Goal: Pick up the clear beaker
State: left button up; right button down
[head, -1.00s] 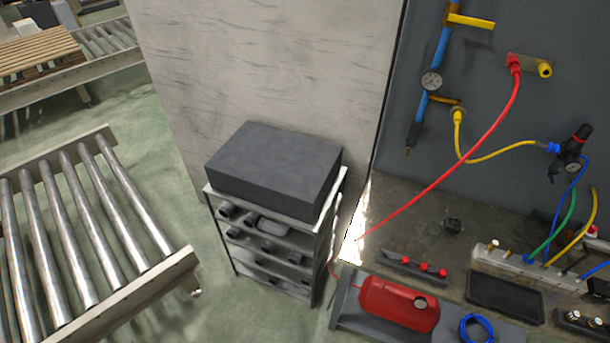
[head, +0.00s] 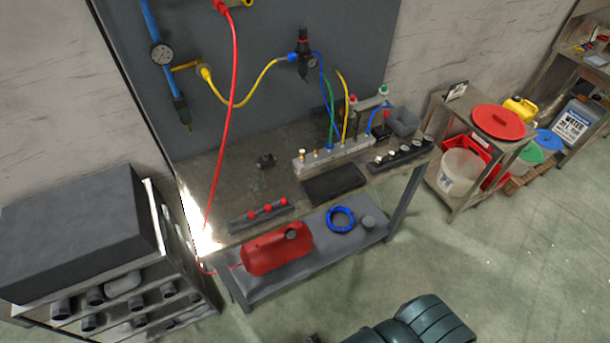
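I see no clear beaker that I can make out in the head view. A translucent white bucket (head: 461,171) stands on the shelf unit at the right, but it does not look like a beaker. Neither of my grippers shows in the view.
A workbench (head: 232,171) with hoses and fittings stands against a grey panel. A red tank (head: 277,248) and a blue coil (head: 341,219) sit on its lower shelf. A dark block (head: 75,235) tops a rack at left. A dark green object (head: 425,322) is at the bottom. Floor at right is clear.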

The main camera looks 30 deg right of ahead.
aim_at(254, 177)
jog(key=z, duration=0.8)
jog(key=j+z, duration=0.2)
jog(key=z, duration=0.2)
jog(key=j+z, duration=0.25)
jog(key=z, duration=0.2)
jog(key=k+j+z, duration=0.1)
jog(key=z, duration=0.3)
jog(key=k+j+z, duration=0.1)
jog(key=j+z, duration=0.15)
jog(key=z, duration=0.2)
jog(key=k+j, duration=0.2)
jog(key=j, duration=0.15)
